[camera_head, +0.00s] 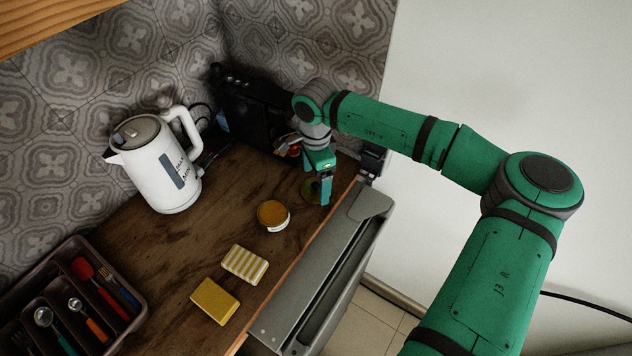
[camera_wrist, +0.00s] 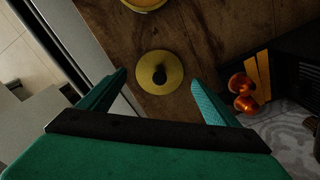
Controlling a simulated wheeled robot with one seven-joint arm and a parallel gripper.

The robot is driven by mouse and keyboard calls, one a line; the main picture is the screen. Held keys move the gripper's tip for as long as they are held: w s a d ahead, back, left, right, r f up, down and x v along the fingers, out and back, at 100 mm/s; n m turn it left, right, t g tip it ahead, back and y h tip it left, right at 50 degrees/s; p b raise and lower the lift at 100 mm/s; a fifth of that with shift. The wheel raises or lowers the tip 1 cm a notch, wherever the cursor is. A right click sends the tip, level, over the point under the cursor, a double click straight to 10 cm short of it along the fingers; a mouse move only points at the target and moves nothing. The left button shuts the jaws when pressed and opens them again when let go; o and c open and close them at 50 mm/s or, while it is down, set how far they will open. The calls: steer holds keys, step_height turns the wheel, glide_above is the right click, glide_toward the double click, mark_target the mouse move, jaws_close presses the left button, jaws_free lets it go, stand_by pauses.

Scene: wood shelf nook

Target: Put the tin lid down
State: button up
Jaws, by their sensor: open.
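The tin lid (camera_wrist: 172,72) is a round yellow disc with a dark knob in its middle. In the wrist view it lies flat on the wooden counter, between and just beyond my two fingertips. In the head view the lid (camera_head: 311,190) is olive-coloured and partly hidden behind my gripper (camera_head: 323,189). My gripper points down over the counter's right end, and its open fingers show in the wrist view (camera_wrist: 158,82). Nothing is held between them. A round tin (camera_head: 273,214) with an orange-brown top stands on the counter nearer the camera; its edge shows in the wrist view (camera_wrist: 145,3).
A white kettle (camera_head: 158,160) stands at the back left. A black machine (camera_head: 252,112) is behind my gripper. A striped block (camera_head: 245,264) and a yellow block (camera_head: 214,301) lie in front, with a cutlery tray (camera_head: 137,302) at left. The counter's centre (camera_head: 222,205) is clear.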

mark_target(316, 184)
step_height(316, 184, up, 10)
steer(key=shift+r, duration=0.15)
stand_by(0.3)
stand_by(0.4)
